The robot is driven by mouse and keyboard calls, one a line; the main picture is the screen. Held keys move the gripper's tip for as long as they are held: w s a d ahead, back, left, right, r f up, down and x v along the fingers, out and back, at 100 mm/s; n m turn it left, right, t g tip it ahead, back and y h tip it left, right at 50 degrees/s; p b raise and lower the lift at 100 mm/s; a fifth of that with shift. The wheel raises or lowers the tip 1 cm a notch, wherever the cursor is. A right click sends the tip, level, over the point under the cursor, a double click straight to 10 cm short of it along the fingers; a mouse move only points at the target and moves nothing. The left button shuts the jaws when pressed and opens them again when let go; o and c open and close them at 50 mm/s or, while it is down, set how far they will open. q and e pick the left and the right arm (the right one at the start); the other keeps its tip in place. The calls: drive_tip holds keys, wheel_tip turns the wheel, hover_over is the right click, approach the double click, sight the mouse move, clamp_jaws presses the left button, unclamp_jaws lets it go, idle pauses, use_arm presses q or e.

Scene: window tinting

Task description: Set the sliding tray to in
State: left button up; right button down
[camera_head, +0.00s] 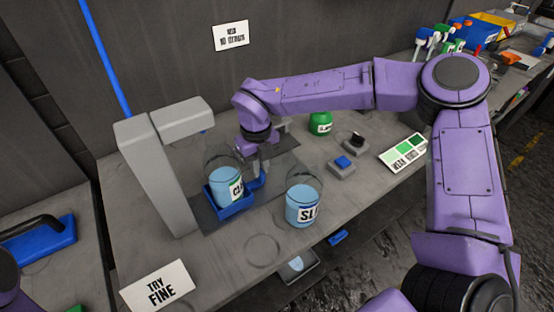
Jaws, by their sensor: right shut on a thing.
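The sliding tray (236,209) is blue and sits on a dark plate beside the grey stand, with a glass jar of light blue liquid (223,182) labelled "CL…" standing in it. My right gripper (257,168) points down just behind and right of that jar. It is shut on a blue upright part at the tray's right side, which looks like its handle; the fingertips are partly hidden. Of my left arm only a bit of purple shows at the lower left edge; its gripper is out of view.
A second jar (302,205) labelled "SL…" stands close on the right. Further right are a blue button box (342,166), a black-knobbed box (354,145) and a green bottle (320,123). A "TRY FINE" sign (158,287) stands in front.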

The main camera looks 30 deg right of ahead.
drive_tip(key=shift+s+a, duration=0.1)
drive_tip(key=shift+a, duration=1.15)
drive_tip(key=c, duration=1.1)
unclamp_jaws()
drive_tip(key=shift+a, duration=0.2)
drive_tip(key=shift+d+r, duration=0.15)
drive_tip(key=shift+r, duration=0.1)
wheel_tip(320, 180, up, 10)
drive_tip(key=shift+r+b, duration=0.1)
drive_tip(key=shift+b, duration=0.65)
